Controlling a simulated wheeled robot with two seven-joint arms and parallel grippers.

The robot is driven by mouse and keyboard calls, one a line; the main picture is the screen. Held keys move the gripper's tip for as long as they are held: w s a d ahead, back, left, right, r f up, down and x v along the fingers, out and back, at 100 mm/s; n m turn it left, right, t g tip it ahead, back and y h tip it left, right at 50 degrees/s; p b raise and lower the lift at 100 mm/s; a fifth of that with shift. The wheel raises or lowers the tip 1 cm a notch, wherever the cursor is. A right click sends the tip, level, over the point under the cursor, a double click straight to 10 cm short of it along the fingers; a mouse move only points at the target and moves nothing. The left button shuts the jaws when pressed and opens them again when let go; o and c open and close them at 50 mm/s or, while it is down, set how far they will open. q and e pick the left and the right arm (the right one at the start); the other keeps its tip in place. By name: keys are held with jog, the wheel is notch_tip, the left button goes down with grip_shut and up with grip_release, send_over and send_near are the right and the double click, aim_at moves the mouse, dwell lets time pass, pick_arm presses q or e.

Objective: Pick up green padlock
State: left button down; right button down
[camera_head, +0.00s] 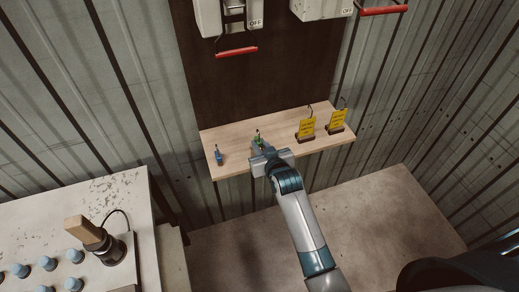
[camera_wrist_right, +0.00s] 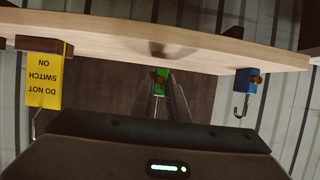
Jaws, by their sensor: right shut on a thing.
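The green padlock (camera_head: 258,141) is at the wooden shelf, left of its middle. My right gripper (camera_head: 262,152) reaches it from the front and is shut on it. In the right wrist view, which is upside down, the green padlock (camera_wrist_right: 161,76) sits between the two fingertips (camera_wrist_right: 159,92). Its lower end is close to the shelf surface; I cannot tell for sure whether it touches. The fingers hide part of the padlock. My left gripper is not in view.
The wooden shelf (camera_head: 225,165) also holds a blue padlock (camera_head: 219,158) at left and two yellow tags, one nearer (camera_head: 306,127) and one farther right (camera_head: 338,119). Switch boxes with red handles (camera_head: 237,52) are above. A console (camera_head: 130,200) stands at lower left.

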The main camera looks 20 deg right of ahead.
jog(key=shift+s+d+r+b, duration=0.1)
jog(key=shift+d+r+b, duration=0.15)
jog(key=shift+r, duration=0.35)
jog(key=shift+s+d+r+b, duration=0.1)
jog(key=shift+d+r+b, duration=0.1)
jog(key=shift+r, duration=0.4)
jog(key=s+d+r+b, duration=0.3)
jog(key=s+d+r, duration=0.3)
jog(key=d, duration=0.2)
jog(key=shift+d+r, duration=0.3)
jog(key=shift+d, duration=0.1)
jog(key=w+a+r+b, duration=0.1)
jog(key=a+r+b, duration=0.2)
jog(key=r, duration=0.5)
jog(key=a+r+b, duration=0.3)
jog(key=a+r, duration=0.2)
jog(key=r, duration=0.3)
jog(key=shift+w+a+r, duration=0.25)
jog(key=shift+w+r, duration=0.1)
jog(key=shift+a+f, duration=0.1)
